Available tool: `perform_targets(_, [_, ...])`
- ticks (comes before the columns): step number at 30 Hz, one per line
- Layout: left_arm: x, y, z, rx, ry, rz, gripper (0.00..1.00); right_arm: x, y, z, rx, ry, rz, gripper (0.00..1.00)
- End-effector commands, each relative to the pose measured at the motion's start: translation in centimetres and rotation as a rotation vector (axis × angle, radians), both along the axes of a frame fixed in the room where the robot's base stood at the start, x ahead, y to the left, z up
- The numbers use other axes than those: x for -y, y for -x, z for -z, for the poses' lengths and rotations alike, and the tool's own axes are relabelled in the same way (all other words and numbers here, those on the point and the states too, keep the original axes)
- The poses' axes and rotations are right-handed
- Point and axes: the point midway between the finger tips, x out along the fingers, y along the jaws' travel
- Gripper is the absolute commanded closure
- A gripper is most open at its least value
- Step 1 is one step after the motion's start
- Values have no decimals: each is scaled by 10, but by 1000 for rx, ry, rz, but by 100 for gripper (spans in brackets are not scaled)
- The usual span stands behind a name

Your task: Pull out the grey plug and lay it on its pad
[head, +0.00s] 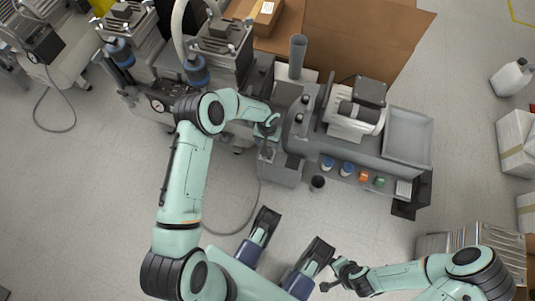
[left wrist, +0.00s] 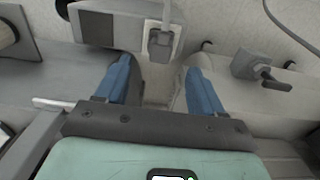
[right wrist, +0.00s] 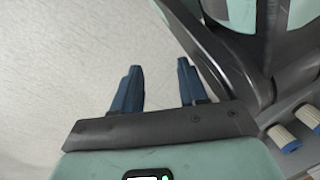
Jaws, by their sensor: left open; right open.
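A grey plug (left wrist: 160,44) with a cord sits at a grey box face (left wrist: 98,25) in the left wrist view. My left gripper (left wrist: 163,88) is open, its blue fingers apart, with the plug ahead of the gap and apart from the fingers. In the head view my left gripper (head: 267,146) is over the left end of the grey bench; the wrist partly hides the plug there. My right gripper (right wrist: 158,88) is open and empty over bare floor; in the head view it is at the lower right (head: 328,277). I cannot make out the pad for certain.
A grey bench (head: 370,165) carries a motor unit (head: 355,110), a tray (head: 408,135) and small coloured parts. A dark cup (head: 317,183) is at its front edge. Compressors (head: 220,50) stand at the upper left. A grey cable (head: 258,200) hangs to the floor.

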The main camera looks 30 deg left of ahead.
Motion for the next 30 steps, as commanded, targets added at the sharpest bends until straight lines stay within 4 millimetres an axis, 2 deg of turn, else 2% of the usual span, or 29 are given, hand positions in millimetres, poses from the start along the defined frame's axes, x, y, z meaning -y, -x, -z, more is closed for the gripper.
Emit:
perform_targets(11, [-1,-2,0,1,-4,-9,32,0,0,1,0,-2,2,57])
perform_targets(16, [-1,-2,6,0,-4,-9,32,0,5,6,-18,-3,3,57])
perform_targets(23, [-1,-2,28,-2,-4,-9,32,3,29,22,-97,-8,11,57])
perform_targets(30, [-1,-2,54,1,-3,-8,32,7,61,36,-204,-16,22,57])
